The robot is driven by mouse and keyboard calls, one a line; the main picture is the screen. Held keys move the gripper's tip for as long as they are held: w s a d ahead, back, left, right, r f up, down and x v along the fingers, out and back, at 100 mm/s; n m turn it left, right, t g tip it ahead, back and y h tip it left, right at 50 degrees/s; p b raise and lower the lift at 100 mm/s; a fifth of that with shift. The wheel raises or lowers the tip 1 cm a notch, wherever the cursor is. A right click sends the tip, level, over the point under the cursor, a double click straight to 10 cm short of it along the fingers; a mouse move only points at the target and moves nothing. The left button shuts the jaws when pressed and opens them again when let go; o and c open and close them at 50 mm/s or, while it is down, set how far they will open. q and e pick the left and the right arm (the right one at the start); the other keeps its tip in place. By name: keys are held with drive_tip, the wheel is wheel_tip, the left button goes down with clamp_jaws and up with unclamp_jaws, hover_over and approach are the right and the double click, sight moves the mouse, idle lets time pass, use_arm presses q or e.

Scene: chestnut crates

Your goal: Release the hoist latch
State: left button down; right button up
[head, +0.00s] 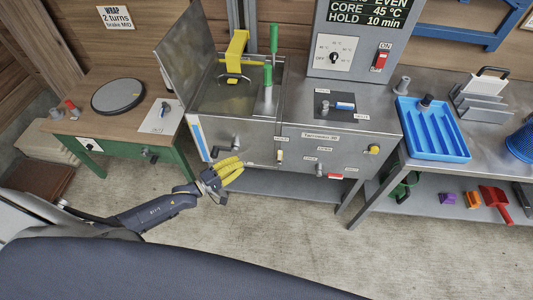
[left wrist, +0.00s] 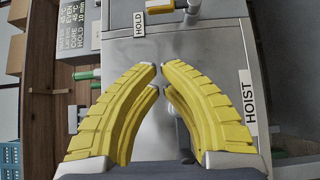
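My left gripper (head: 242,168) is in front of the steel machine (head: 240,132), near its lower left front. In the left wrist view its yellow fingers (left wrist: 157,67) bow inward, and their tips nearly meet with nothing seen between them. A HOIST label (left wrist: 248,105) is on the steel face right of the fingers. My right gripper is not in view.
A yellow hoist arm (head: 236,52) and green handles (head: 274,40) rise above the machine. A green bench (head: 110,150) with a round dark plate (head: 118,96) stands left. A blue tray (head: 432,130) lies on the right counter. The floor in front is clear.

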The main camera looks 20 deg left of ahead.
sight(279, 158)
use_arm(q)
drive_tip(key=x, duration=0.7)
drive_tip(key=d+x, duration=0.1)
drive_tip(key=x, duration=0.3)
drive_tip(key=shift+s, duration=0.25)
drive_tip(key=shift+w+d, duration=0.2)
drive_tip(key=shift+d, duration=0.95)
drive_tip(key=shift+d, duration=0.15)
drive_tip(key=shift+d+r+m+g, duration=0.1)
drive_tip(key=shift+m+g, duration=0.2)
